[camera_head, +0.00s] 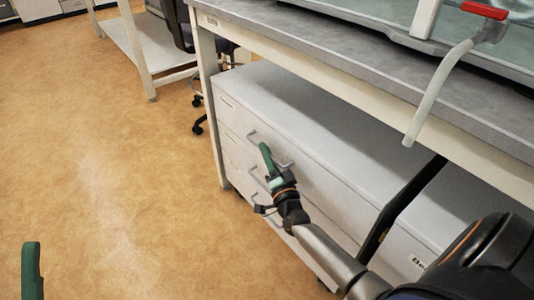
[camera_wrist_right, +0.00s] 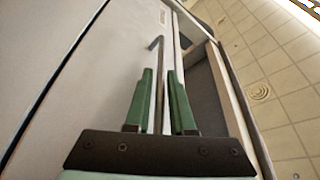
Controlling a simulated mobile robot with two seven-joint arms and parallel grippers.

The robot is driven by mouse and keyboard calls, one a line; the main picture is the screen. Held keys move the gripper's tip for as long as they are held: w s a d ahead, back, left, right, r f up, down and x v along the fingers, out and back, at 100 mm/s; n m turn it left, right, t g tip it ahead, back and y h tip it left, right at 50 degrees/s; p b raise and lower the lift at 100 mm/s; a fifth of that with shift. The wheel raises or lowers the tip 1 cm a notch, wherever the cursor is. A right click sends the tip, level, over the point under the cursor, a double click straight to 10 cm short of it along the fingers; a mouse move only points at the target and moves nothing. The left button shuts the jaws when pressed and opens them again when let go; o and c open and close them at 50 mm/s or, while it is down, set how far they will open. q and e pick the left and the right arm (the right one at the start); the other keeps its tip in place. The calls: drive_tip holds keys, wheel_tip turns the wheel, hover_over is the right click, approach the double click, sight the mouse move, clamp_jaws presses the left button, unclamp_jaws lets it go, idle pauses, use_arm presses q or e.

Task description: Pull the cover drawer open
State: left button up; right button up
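A white cabinet (camera_head: 315,125) under the bench has several drawers with bar handles; their labels are too small to read, so I cannot tell which is named the cover drawer. My right gripper (camera_head: 265,150) is at the handle (camera_head: 286,165) of the top drawer (camera_head: 318,197). In the right wrist view the handle bar (camera_wrist_right: 160,55) runs between the two green fingers of my right gripper (camera_wrist_right: 160,78), with a narrow gap showing beside it. The drawer front looks flush with the cabinet. My left gripper (camera_head: 32,270) shows only one green finger at the lower left, over the floor.
The grey bench top (camera_head: 300,35) overhangs the cabinet, with a bench leg (camera_head: 207,100) at its left end. A second cabinet (camera_head: 460,215) stands to the right. Open floor (camera_head: 110,160) lies in front of the drawers.

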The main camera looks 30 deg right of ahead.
clamp_jaws()
idle(1.0)
